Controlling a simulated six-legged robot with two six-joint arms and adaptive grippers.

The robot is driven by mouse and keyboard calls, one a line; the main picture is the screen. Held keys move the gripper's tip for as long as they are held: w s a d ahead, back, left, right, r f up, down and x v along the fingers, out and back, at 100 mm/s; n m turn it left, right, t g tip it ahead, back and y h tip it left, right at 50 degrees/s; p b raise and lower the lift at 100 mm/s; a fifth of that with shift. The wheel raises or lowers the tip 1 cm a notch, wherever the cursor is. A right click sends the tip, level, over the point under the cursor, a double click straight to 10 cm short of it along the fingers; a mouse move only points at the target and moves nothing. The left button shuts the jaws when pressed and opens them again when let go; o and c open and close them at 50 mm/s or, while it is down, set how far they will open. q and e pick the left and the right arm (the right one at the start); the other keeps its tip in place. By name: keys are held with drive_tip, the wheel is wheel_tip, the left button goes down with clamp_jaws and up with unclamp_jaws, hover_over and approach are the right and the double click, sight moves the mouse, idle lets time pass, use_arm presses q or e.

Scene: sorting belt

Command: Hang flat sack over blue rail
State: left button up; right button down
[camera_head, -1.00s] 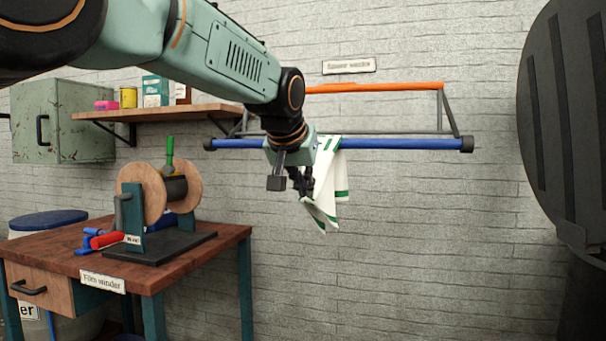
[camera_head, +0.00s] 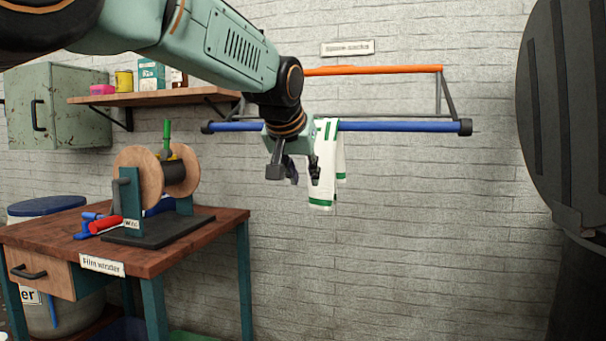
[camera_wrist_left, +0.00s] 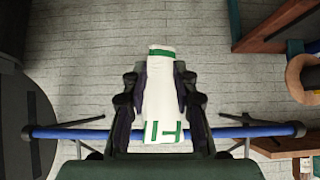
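The flat sack (camera_head: 325,180), white with green stripes, hangs over the blue rail (camera_head: 400,127), with its striped lower end below the rail. It also shows in the left wrist view (camera_wrist_left: 160,95), lying lengthwise between the finger pads. My left gripper (camera_head: 304,178) is just in front of the rail at the sack's left side, its dark fingers spread apart. In the left wrist view the fingers (camera_wrist_left: 160,68) stand on either side of the sack. The sack's back side is hidden behind the rail. My right gripper is in neither view.
An orange rail (camera_head: 375,70) runs above the blue one, below a wall sign (camera_head: 347,48). A shelf (camera_head: 150,97) and a bench (camera_head: 180,235) with a film winder stand at left. A large dark round object (camera_head: 565,120) fills the right edge. Wall below the rail is clear.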

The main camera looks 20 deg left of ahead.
use_arm(q)
drive_tip(key=shift+o, duration=0.4)
drive_tip(key=o, duration=0.5)
drive_tip(key=o, duration=0.7)
drive_tip(key=shift+o, duration=0.2)
wheel_tip(320, 180, up, 6)
drive_tip(key=s+g+p, duration=0.2)
drive_tip(key=g+p, duration=0.2)
drive_tip(key=p, duration=1.8)
drive_tip(key=shift+s+d+f+g+h, duration=0.15)
drive_tip(key=shift+s+g+h, duration=0.15)
